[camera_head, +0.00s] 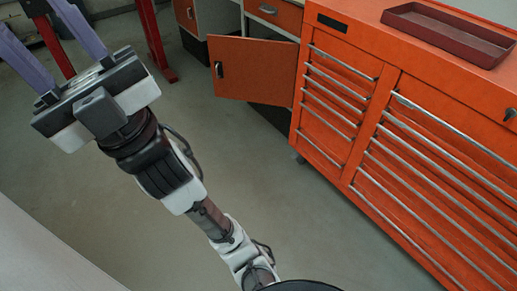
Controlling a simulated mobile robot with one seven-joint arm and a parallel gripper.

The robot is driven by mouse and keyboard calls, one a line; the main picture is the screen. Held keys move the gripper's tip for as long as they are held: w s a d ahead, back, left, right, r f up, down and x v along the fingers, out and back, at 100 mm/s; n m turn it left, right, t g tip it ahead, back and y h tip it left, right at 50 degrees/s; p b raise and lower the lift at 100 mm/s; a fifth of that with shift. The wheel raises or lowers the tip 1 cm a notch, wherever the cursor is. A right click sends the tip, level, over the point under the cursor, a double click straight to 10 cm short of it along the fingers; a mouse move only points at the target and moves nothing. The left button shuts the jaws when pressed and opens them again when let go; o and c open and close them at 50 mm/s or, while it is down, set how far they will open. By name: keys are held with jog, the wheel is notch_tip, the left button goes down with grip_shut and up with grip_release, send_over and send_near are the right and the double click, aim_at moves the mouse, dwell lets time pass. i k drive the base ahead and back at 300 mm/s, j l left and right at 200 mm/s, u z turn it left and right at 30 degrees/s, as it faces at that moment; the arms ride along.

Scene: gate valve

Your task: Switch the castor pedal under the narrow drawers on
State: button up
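The orange tool cabinet has a column of narrow drawers (335,104) on its left and wide drawers to the right. Under the left corner of the narrow drawers a small dark castor (301,159) shows near the floor. Its pedal is too small to make out, and I cannot tell if it is on or off. My gripper (45,48) is at the upper left, far from the castor. Its two purple fingers are spread apart with nothing seen between them. Their tips run to or past the picture edge.
An orange cupboard door (254,70) hangs open left of the cabinet. A dark red tray (448,34) lies on the cabinet top. Red stand legs (156,42) are at the upper left. The grey floor (290,215) before the cabinet is clear. A pale surface (45,250) fills the lower left corner.

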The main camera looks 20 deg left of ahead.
aim_at(296, 154)
jog(key=u, duration=0.4)
jog(key=i+j+u, duration=0.1)
jog(key=i, duration=0.35)
jog(key=i+j+u, duration=0.15)
jog(key=i+j, duration=0.15)
jog(key=i, duration=0.15)
jog(key=i+j+u, duration=0.1)
jog(key=i, duration=0.5)
jog(key=i+l, duration=0.3)
jog(key=l, duration=0.2)
